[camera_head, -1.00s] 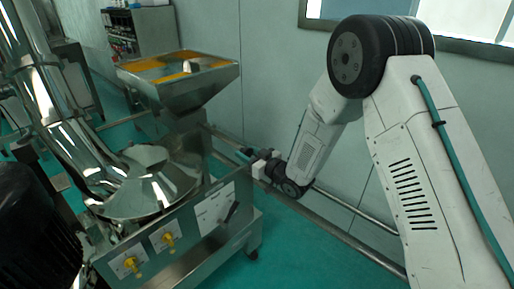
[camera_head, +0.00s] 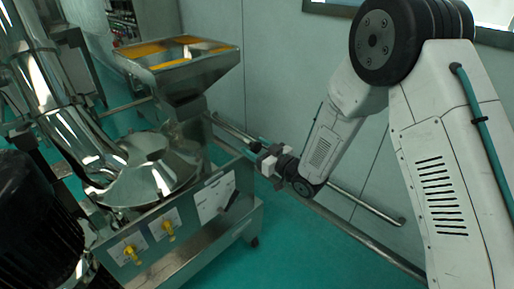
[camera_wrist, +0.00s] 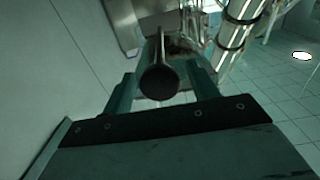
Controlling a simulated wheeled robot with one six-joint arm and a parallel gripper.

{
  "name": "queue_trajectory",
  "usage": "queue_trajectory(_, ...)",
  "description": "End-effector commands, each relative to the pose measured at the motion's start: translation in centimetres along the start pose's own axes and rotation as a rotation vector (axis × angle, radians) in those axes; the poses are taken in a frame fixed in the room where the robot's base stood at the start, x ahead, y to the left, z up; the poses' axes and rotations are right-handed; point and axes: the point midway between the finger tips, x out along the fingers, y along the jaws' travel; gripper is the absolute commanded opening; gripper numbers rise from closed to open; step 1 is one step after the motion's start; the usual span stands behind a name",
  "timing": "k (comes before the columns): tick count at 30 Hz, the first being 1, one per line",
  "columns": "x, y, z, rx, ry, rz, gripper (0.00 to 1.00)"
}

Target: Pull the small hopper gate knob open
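The small hopper gate knob (camera_wrist: 160,82) is a dark round disc on the end of a rod (camera_wrist: 161,48) in the wrist view. The rod runs away from me toward metal machinery. My gripper (camera_wrist: 161,80) has its two teal fingers on either side of the knob, apart, with the knob between them. Whether a finger touches it is hard to tell. In the head view my gripper (camera_head: 256,150) is to the right of and below the steel hopper (camera_head: 190,80). The knob cannot be made out there.
The sieve machine's round steel top (camera_head: 155,170) is left of my gripper. Its frame carries yellow knobs (camera_head: 168,230) and a white label panel (camera_head: 215,198). A metal rail (camera_head: 345,240) runs along the wall behind my arm. The green floor is clear at front right.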

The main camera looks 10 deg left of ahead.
Motion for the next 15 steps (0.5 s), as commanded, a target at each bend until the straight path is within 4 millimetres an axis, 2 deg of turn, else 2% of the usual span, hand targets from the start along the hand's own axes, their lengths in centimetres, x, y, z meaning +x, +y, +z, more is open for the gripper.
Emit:
queue_trajectory(10,-5.3,0.2,0.0,0.001,-0.002,0.005,0.59)
queue_trajectory(15,-7.2,0.2,0.0,0.000,-0.001,0.004,0.59)
